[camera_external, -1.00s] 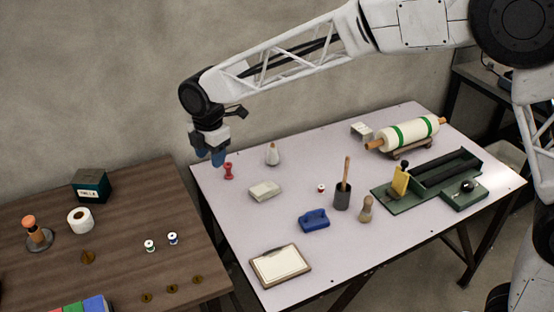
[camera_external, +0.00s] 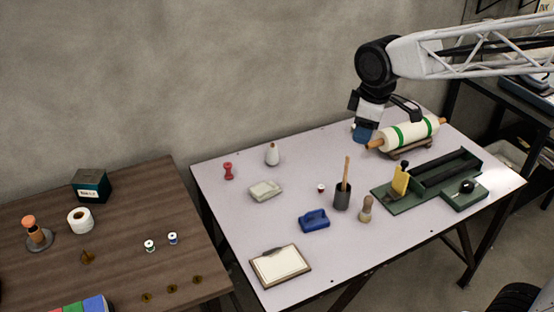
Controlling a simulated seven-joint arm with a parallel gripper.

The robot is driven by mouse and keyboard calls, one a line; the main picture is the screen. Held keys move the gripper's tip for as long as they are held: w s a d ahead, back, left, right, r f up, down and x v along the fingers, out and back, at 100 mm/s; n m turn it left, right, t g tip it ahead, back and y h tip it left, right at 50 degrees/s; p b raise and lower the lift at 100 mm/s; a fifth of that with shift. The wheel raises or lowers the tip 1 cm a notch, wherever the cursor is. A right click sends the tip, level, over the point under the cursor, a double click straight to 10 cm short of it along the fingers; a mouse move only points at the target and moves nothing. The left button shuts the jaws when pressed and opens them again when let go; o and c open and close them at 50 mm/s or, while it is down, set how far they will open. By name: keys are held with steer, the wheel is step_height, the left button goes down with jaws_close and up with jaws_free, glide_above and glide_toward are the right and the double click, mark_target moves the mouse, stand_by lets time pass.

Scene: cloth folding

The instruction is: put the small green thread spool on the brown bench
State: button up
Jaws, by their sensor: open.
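A small white spool with a green band (camera_external: 150,246) stands upright on the brown bench (camera_external: 110,220) at the left, beside a similar spool with a blue band (camera_external: 172,238). My gripper (camera_external: 363,133) has blue fingertips and is open. It hangs over the back of the pale table, just left of the roller, far from the green spool. No object shows between its fingers, though the gap is hard to see.
The pale table (camera_external: 235,215) holds a small red-marked spool (camera_external: 321,188), a dark cup with a stick (camera_external: 342,197), a blue block (camera_external: 314,220), a green-banded roller (camera_external: 405,135) and a green tray (camera_external: 400,205). The bench also has a white roll (camera_external: 80,221) and a dark box (camera_external: 91,186).

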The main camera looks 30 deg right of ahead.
steer(key=s+d+f+m, duration=0.2)
steer(key=s+d+m, duration=0.2)
steer(key=s, duration=0.5)
steer(key=s+d+f+m, duration=0.1)
steer(key=s+d+m, duration=0.4)
steer(key=s, duration=0.5)
steer(key=shift+s+d+f+m+t+h, duration=0.15)
steer(key=shift+d+f+m+t+h, duration=0.2)
steer(key=shift+d, duration=0.9)
